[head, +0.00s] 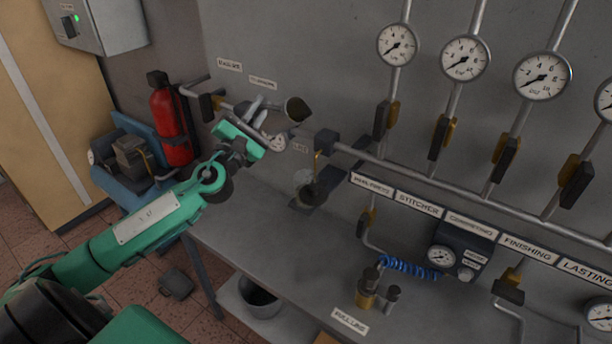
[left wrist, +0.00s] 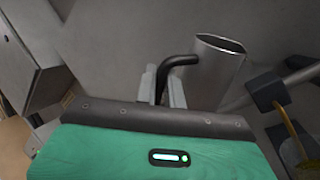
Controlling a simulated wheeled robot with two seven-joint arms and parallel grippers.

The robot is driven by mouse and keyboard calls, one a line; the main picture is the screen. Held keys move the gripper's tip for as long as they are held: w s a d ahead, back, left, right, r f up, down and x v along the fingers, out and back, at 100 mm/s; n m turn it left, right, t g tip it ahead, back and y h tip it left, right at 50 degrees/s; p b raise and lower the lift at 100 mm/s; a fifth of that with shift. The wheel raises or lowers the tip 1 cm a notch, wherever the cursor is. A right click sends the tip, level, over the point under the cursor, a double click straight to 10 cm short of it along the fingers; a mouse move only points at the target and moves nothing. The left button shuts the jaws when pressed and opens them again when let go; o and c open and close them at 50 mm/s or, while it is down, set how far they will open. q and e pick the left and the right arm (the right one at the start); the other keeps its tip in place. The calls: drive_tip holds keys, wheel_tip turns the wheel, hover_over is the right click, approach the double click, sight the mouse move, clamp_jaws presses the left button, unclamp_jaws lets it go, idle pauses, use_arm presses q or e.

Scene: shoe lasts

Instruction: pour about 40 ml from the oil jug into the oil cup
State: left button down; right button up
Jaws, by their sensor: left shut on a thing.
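The oil jug (head: 297,109) is a grey metal vessel with a dark open mouth, held in the air before the grey wall panel. It leans, and its mouth faces right in the head view. In the left wrist view the jug (left wrist: 218,72) shows its metal side and dark curved handle (left wrist: 181,61). My left gripper (head: 262,108) is shut on the handle; its fingers also show in the left wrist view (left wrist: 163,85). A small pale cup (head: 303,178), likely the oil cup, sits at a dark bracket below the jug. Its inside and any oil are not visible. My right gripper is out of view.
A horizontal pipe (head: 400,178) with valves and several gauges (head: 466,57) runs along the panel at right. A red extinguisher (head: 170,122) stands at left. Brass fittings (head: 367,290) and a blue coiled hose (head: 410,268) are on the bench. A bucket (head: 260,297) stands below.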

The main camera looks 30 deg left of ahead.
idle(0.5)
use_arm(q)
drive_tip(key=shift+a+f+n+g+y+p, duration=0.1)
drive_tip(key=shift+f+n+g+y+p, duration=0.1)
drive_tip(key=shift+n+y+p, duration=0.3)
drive_tip(key=shift+f+n+g+y+p, duration=0.2)
drive_tip(key=shift+n+y+p, duration=0.1)
drive_tip(key=shift+n+p, duration=0.3)
drive_tip(key=shift+w+a+r+n+p, duration=0.1)
drive_tip(key=shift+r+n+p, duration=0.05)
drive_tip(key=shift+n+p, duration=0.45)
drive_tip(key=n+p, duration=0.1)
drive_tip(key=p, duration=0.1)
drive_tip(key=a+n+g+p, duration=0.1)
drive_tip(key=p, duration=0.1)
drive_tip(key=a+n+g+y+p, duration=0.1)
drive_tip(key=n+p, duration=0.1)
drive_tip(key=shift+w+a+r, duration=0.2)
drive_tip(key=shift+w+r, duration=0.1)
drive_tip(key=shift+r, duration=0.1)
drive_tip(key=shift+w+a+r+n+g, duration=0.15)
drive_tip(key=shift+a+n+g, duration=0.45)
drive_tip(key=shift+n, duration=0.4)
drive_tip(key=shift+w+a+f+n+g, duration=0.15)
drive_tip(key=shift+a+n+g, duration=0.45)
drive_tip(key=shift+n, duration=0.4)
